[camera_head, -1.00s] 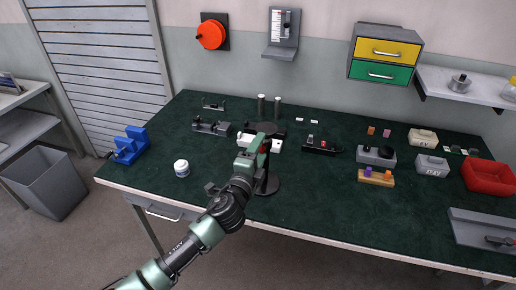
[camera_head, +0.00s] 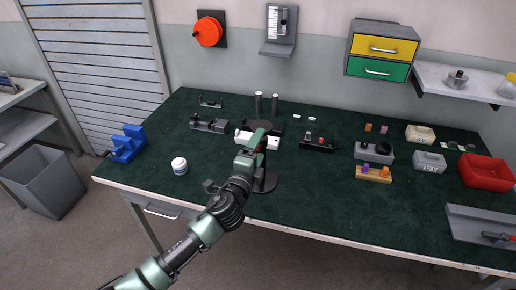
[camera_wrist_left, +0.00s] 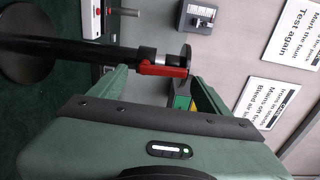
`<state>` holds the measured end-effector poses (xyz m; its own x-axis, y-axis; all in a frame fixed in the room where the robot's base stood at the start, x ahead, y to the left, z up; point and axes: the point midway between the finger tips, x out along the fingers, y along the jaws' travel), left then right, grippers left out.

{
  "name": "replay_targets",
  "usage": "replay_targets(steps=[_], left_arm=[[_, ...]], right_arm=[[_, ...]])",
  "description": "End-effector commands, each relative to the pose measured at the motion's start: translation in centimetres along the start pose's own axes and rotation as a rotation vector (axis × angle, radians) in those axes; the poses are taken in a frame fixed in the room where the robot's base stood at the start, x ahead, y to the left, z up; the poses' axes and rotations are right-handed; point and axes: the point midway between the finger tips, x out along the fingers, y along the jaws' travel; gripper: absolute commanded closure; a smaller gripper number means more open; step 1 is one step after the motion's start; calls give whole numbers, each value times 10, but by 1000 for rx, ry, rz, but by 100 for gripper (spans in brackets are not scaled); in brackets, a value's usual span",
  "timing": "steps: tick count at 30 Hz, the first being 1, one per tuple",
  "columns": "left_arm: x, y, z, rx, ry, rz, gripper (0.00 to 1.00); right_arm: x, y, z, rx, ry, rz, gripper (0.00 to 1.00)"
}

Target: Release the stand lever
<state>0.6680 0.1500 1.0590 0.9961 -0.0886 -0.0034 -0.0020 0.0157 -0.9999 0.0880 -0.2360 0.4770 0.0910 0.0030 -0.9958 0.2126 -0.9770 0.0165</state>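The stand has a round black base (camera_head: 264,182) on the green bench top, partly hidden behind my left arm. In the left wrist view its black pole (camera_wrist_left: 70,50) runs in from the left to a clamp with a red lever (camera_wrist_left: 163,71). My left gripper (camera_head: 259,139) is at the upper part of the stand. In the wrist view its two green fingers (camera_wrist_left: 163,82) are apart, on either side of the red lever, with gaps visible. I cannot tell whether either finger touches it. My right gripper is in neither view.
A black box with a red button (camera_head: 318,144) lies right of the stand. A red bin (camera_head: 487,172) is at the far right. The bench front near the middle is clear.

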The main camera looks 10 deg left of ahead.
Motion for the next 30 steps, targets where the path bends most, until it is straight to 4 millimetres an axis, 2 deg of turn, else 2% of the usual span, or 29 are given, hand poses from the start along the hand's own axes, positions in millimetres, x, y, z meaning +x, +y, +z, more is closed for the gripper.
replay_targets(steps=[7,15,20,30], left_arm=[[-9,0,0,-1,1,-2,23],[-54,2,0,1,1,0,23],[-72,2,0,-1,0,1,23],[-78,0,0,1,0,0,23]], right_arm=[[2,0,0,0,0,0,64],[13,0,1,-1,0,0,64],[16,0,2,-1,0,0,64],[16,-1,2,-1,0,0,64]])
